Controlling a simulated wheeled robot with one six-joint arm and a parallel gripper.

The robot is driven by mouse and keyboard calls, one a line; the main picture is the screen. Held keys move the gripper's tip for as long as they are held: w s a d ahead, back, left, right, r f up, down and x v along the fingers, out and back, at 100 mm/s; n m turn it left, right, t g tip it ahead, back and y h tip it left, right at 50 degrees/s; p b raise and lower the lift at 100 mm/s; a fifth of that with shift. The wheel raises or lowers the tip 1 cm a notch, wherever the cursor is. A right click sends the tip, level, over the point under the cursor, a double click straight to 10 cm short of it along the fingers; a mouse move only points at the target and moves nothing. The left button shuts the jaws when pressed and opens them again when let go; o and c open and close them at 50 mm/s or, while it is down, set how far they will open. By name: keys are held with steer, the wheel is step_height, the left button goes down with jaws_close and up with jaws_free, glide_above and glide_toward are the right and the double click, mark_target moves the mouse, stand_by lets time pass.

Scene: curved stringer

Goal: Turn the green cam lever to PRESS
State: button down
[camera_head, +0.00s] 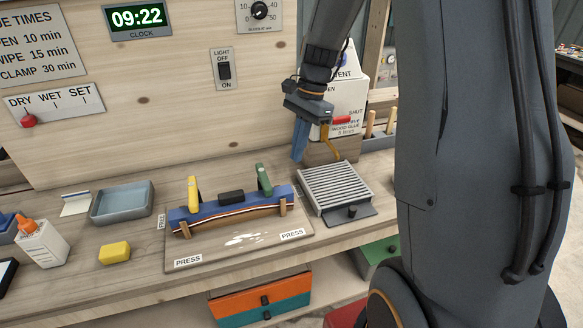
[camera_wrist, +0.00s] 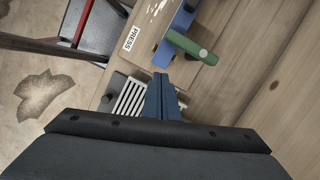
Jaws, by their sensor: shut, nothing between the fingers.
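The green cam lever (camera_head: 264,179) stands upright at the right end of the blue clamp (camera_head: 228,209) on the bench board. In the wrist view the green lever (camera_wrist: 191,47) lies beyond the fingertips, near the blue end of the clamp. A PRESS label (camera_head: 292,234) is on the board in front of the lever, and it also shows in the wrist view (camera_wrist: 131,38). My gripper (camera_head: 299,152) is shut and empty, above the back of the grille, to the right of the lever and apart from it. Its blue fingers (camera_wrist: 161,78) show together in the wrist view.
A yellow lever (camera_head: 193,194) stands at the clamp's left end, with another PRESS label (camera_head: 188,261) in front. A metal grille (camera_head: 335,188) lies right of the clamp. A white box (camera_head: 345,100) with a red and orange tap stands behind my gripper. A yellow sponge (camera_head: 114,253) lies left.

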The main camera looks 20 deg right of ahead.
steer(key=shift+b+v, duration=0.3)
steer(key=shift+v, duration=1.1)
steer(key=shift+s, duration=0.15)
